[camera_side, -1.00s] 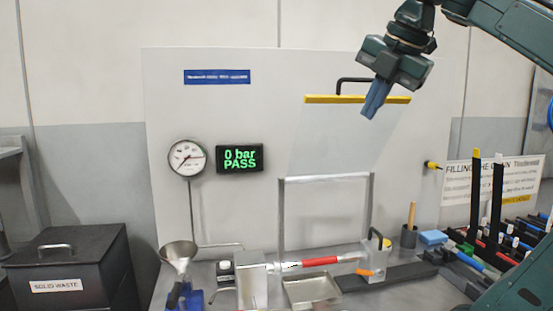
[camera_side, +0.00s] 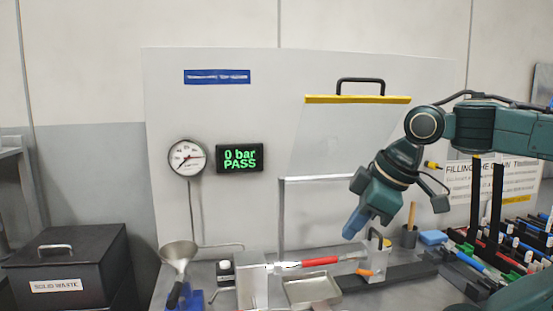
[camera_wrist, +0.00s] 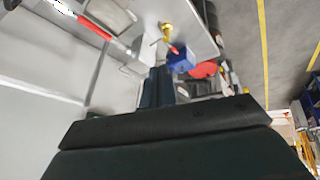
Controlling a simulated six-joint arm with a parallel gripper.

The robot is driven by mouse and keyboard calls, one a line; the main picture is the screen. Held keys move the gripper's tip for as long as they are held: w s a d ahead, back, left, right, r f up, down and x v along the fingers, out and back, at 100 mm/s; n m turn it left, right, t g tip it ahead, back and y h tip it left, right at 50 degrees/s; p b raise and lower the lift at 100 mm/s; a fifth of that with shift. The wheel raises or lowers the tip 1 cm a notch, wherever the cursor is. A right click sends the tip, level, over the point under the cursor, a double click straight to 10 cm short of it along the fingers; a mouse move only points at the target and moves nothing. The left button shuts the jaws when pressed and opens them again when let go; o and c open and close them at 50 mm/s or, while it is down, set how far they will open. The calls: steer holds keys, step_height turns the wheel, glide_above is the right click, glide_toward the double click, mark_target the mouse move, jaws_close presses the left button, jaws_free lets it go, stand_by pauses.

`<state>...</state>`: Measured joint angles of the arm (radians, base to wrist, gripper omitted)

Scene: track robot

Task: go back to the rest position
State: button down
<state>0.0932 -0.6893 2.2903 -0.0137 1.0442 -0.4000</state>
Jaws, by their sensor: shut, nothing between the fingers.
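My gripper (camera_side: 354,224) points down and to the left in the side view. It is shut and empty, in front of the raised clear guard's frame and above the bench. Its blue fingers also show in the wrist view (camera_wrist: 157,88), close together with nothing between them. A red-banded tube (camera_side: 320,261) lies below the gripper on the bench fixture, apart from it. The clear guard (camera_side: 340,140) with its yellow edge and black handle is up and apart from my gripper.
A metal tray (camera_side: 312,289) and a dark rail (camera_side: 400,274) lie on the bench. A funnel (camera_side: 179,252) and a solid waste bin (camera_side: 75,265) are at left. A rack of coloured pieces (camera_side: 500,240) stands at right. The display (camera_side: 240,158) reads 0 bar PASS.

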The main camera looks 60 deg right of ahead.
step_height(320, 180, down, 6)
steer(key=s+a+m, duration=0.1)
steer(key=m, duration=0.2)
steer(key=shift+s+a+m, duration=0.3)
steer(key=shift+s, duration=0.1)
stand_by(1.3)
